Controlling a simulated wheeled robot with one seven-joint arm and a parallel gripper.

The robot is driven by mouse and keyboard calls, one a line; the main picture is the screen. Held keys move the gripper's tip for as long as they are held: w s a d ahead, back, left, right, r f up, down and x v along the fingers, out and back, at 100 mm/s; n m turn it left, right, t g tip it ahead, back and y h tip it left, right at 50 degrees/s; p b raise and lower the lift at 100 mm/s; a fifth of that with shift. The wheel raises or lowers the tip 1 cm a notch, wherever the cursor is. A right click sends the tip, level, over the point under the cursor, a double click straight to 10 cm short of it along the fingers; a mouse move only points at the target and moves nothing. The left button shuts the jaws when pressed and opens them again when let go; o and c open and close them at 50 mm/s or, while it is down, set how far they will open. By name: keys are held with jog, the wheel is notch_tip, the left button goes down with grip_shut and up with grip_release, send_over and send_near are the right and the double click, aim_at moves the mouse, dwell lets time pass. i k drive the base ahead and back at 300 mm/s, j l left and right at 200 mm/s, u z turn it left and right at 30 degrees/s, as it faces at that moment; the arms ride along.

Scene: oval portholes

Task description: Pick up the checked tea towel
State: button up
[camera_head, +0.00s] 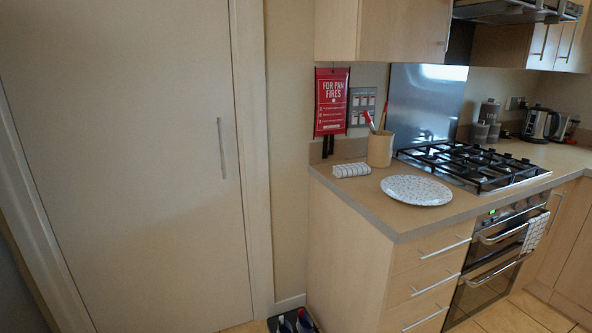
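A folded white cloth with a dark checked pattern (351,169) lies on the counter near its left back edge, left of a speckled plate. A second white cloth with a dark checked pattern (535,232) hangs over the oven's handle at the right. I cannot tell from the picture which of the two is the tea towel of the task. My gripper is not in view.
The speckled plate (416,190) lies near the counter's (400,224) front edge. A utensil pot (380,149) stands behind the folded cloth. The black gas hob (470,165) is to the right. A dark tray with small items (291,323) sits on the floor by the cabinet.

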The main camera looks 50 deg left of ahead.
aim_at(346, 170)
jog(key=u, duration=1.4)
